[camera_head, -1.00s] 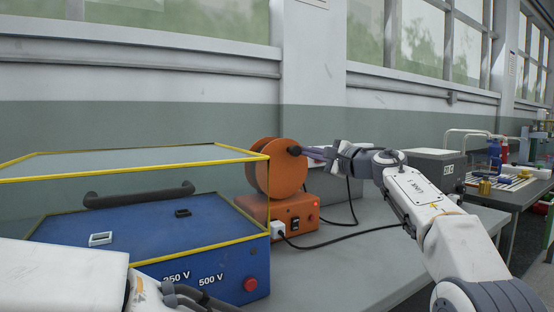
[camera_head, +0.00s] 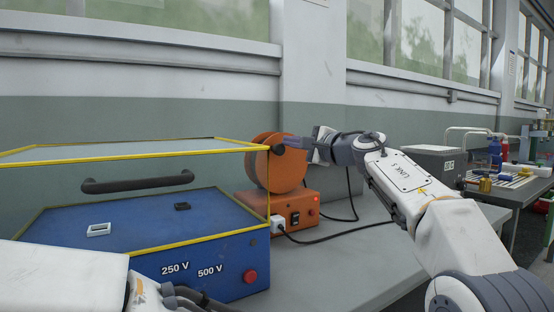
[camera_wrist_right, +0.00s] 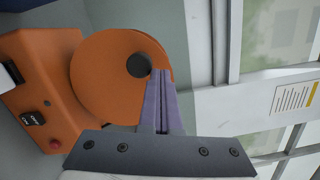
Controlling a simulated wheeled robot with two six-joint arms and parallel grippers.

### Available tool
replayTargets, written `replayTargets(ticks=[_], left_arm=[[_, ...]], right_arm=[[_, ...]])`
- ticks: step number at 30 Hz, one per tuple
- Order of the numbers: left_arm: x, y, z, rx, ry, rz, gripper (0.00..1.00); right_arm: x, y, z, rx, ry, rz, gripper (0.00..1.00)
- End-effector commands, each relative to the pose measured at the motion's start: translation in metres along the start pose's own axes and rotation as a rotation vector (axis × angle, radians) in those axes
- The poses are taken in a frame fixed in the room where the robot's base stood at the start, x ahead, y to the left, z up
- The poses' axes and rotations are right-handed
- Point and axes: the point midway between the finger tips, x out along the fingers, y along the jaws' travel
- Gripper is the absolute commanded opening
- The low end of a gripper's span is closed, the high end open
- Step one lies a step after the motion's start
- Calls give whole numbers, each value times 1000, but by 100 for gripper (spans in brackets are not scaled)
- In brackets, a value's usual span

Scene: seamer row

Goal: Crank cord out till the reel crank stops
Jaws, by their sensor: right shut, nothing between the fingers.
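The orange cord reel (camera_head: 280,172) stands on an orange base (camera_head: 304,207) with a switch and a red light. Its dark crank knob (camera_head: 279,149) is near the top of the reel's face. My right gripper (camera_head: 287,146) reaches in from the right, its fingers shut and empty, with the tips at the knob. In the right wrist view the purple fingers (camera_wrist_right: 160,74) lie together at the edge of the knob (camera_wrist_right: 139,65), over the reel disc (camera_wrist_right: 105,90). I cannot tell whether they touch it. My left gripper is out of view; only part of that arm shows at lower left.
A blue test box (camera_head: 140,225) with a yellow-edged clear cover stands left of the reel. A white plug (camera_head: 277,224) and black cord (camera_head: 325,238) run from the base across the grey bench (camera_head: 340,265). A grey box (camera_head: 437,164) stands behind my right arm.

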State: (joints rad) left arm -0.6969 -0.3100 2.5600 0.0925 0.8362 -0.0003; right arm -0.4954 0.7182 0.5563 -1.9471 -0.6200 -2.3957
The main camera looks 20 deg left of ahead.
Motion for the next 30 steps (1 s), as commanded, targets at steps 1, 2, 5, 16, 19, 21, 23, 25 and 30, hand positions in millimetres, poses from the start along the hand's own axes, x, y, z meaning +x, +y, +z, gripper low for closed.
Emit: replayTargets(ticks=[1, 2, 5, 16, 19, 21, 23, 25, 30], left_arm=[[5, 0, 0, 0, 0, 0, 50], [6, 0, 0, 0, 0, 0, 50], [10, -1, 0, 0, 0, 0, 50], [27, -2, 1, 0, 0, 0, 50], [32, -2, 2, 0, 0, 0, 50], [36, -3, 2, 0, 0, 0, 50], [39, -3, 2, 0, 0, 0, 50], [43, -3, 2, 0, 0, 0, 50], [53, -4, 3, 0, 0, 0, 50]], right_arm=[[0, 4, 3, -1, -1, 0, 0], [0, 4, 5, -6, -2, 0, 0], [1, 8, 10, -65, -2, 8, 0], [3, 26, 25, -417, -3, 52, 0], [4, 32, 28, -513, -2, 64, 0], [4, 36, 30, -578, -1, 72, 0], [4, 40, 31, -634, -2, 79, 0], [4, 44, 33, -701, -2, 87, 0], [4, 54, 34, -859, -1, 107, 0]])
